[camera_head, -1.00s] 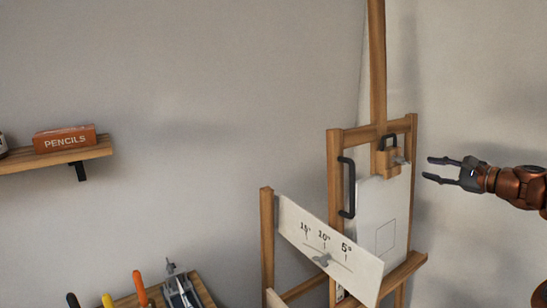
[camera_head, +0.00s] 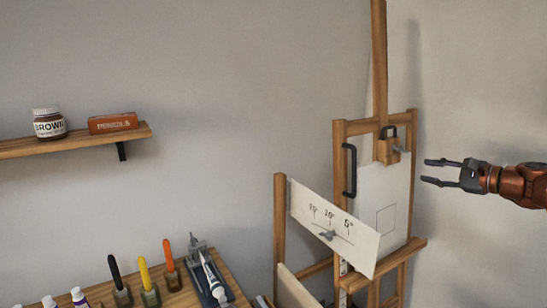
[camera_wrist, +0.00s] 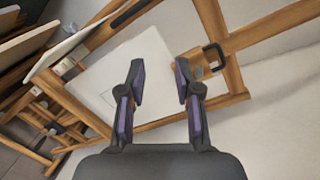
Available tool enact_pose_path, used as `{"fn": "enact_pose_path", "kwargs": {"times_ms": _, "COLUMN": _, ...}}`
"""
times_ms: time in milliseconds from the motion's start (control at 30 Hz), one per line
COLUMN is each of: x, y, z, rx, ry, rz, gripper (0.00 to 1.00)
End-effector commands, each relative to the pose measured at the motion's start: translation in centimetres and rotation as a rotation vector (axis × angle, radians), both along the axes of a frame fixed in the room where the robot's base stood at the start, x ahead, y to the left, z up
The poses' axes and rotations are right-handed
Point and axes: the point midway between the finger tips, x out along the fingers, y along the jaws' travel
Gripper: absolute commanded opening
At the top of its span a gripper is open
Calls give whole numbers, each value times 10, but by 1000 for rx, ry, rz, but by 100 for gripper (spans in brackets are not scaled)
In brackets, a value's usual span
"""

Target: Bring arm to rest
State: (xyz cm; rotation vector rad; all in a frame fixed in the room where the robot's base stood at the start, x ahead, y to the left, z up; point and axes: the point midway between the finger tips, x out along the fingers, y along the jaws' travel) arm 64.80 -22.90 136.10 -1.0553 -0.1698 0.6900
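My gripper (camera_head: 442,172) is at the right in the head view, pointing left, with its two dark fingers spread apart and nothing between them. It is to the right of the wooden easel (camera_head: 339,195) and appears apart from it. In the wrist view the fingers of my gripper (camera_wrist: 160,80) are also apart, with the easel (camera_wrist: 228,75) and its white sheet (camera_wrist: 150,50) behind them. My copper-coloured arm runs out of the right edge of the head view.
A panel with an angle scale (camera_head: 360,240) sticks out at the easel's left. A wall shelf (camera_head: 75,138) holds a brown jar (camera_head: 49,124) and an orange pencil box (camera_head: 113,123). A wooden bench (camera_head: 230,285) at the bottom left carries several tools and tubes. The wall between is clear.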

Motion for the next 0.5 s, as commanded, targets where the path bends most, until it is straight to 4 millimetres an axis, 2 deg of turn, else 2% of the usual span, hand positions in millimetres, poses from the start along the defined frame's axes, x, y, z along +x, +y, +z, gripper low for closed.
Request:
{"fn": "enact_pose_path", "kwargs": {"times_ms": 267, "x": -16, "y": 83, "z": -2, "rx": -111, "ry": 18, "rz": 159, "gripper": 33}}
{"fn": "enact_pose_path", "kwargs": {"times_ms": 367, "x": -32, "y": 127, "z": -7, "rx": -184, "ry": 29, "rz": 249, "gripper": 33}}
{"fn": "enact_pose_path", "kwargs": {"times_ms": 500, "x": -71, "y": 198, "z": -23, "rx": -326, "ry": 48, "rz": 413, "gripper": 33}}
